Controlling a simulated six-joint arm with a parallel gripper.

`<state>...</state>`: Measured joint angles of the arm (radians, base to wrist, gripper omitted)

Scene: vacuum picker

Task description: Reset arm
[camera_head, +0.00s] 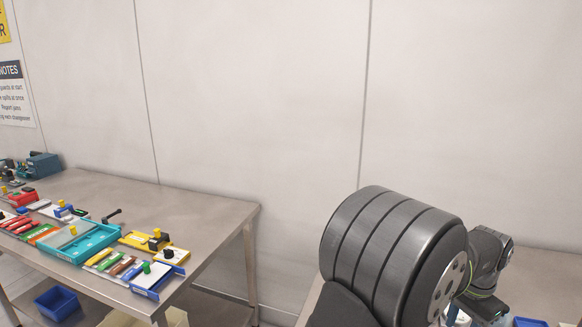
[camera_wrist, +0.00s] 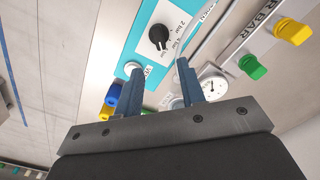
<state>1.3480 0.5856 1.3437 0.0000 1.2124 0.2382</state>
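My gripper (camera_wrist: 160,78) shows in the wrist view with its two blue fingers apart and nothing visible between them. Beyond the fingertips is a teal and white panel with a black knob (camera_wrist: 158,36), which appears apart from the fingers, though the exact distance cannot be told. In the head view my arm (camera_head: 395,260) fills the lower right, with large dark grey cylindrical links. The gripper's fingers cannot be made out in that view.
The wrist view shows a round gauge (camera_wrist: 211,85), a green knob (camera_wrist: 252,66) and a yellow knob (camera_wrist: 292,31) beside the panel. In the head view a steel table (camera_head: 205,212) at left holds a teal tray (camera_head: 65,252) and several coloured parts. A blue bin (camera_head: 57,302) sits below.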

